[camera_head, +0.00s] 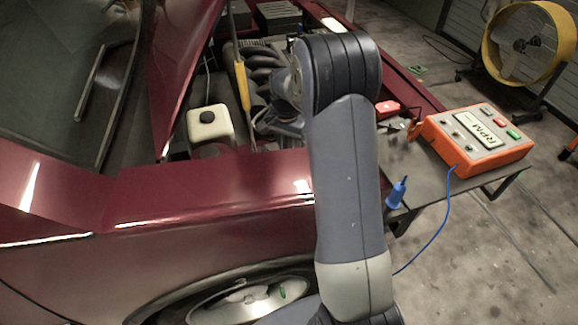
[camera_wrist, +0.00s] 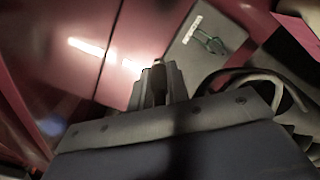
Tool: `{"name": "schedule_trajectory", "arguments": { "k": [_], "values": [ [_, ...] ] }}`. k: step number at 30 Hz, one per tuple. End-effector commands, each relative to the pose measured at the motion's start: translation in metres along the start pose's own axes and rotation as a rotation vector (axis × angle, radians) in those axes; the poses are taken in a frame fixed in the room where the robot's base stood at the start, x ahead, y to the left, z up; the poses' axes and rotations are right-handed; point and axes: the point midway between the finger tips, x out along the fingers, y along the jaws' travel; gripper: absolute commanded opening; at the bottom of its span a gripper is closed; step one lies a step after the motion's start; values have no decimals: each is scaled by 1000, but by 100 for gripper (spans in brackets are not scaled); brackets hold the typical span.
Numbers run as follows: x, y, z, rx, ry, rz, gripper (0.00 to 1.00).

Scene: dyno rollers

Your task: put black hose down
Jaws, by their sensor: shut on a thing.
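In the wrist view my gripper (camera_wrist: 157,84) is shut on a small dark piece, the black hose (camera_wrist: 159,79), of which only a short bit shows between the fingers. It points toward the dark red car body. In the head view my own arm stands in front of the engine bay and hides my gripper and the held hose.
The red car (camera_head: 220,192) has its engine bay open, with a white reservoir (camera_head: 209,124) inside. Right of my arm, a side table (camera_head: 412,178) bears an orange RPM box (camera_head: 475,142) with a blue cable. A yellow fan (camera_head: 527,45) stands behind on open floor.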

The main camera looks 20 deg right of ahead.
Motion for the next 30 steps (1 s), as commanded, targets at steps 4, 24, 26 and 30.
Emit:
{"name": "schedule_trajectory", "arguments": {
  "k": [4, 24, 26, 30],
  "values": [
    [4, 17, 17, 0, -2, 1, 0],
    [70, 17, 17, 0, 0, 0, 0],
    [70, 17, 17, 0, 0, 0, 0],
    [72, 17, 17, 0, 0, 0, 0]
  ]
}}
